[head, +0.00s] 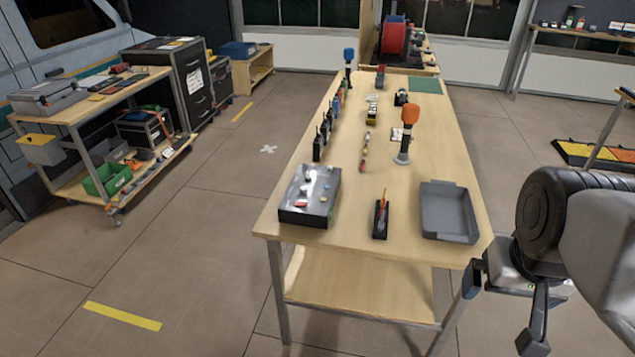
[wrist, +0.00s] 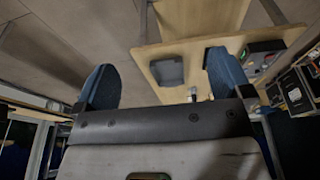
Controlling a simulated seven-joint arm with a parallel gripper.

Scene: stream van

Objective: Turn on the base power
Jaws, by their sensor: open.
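A box with a shiny silver top and dark sides (head: 310,195) sits at the near left corner of the long wooden table (head: 345,232). Small controls show on its top, including a red one near its front edge. I cannot read any labels or tell its power state. No other thing is clearly marked as the base. My gripper (head: 502,312) is open and empty, off the table's near right corner and well apart from the box. Its two blue-padded fingers show spread in the wrist view (wrist: 163,80).
A grey tray (head: 449,212) and a small black holder with pens (head: 381,218) stand right of the box. An orange-topped microphone (head: 407,130) and a row of dark upright items (head: 324,133) stand farther back. A tool cart (head: 97,90) is at left.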

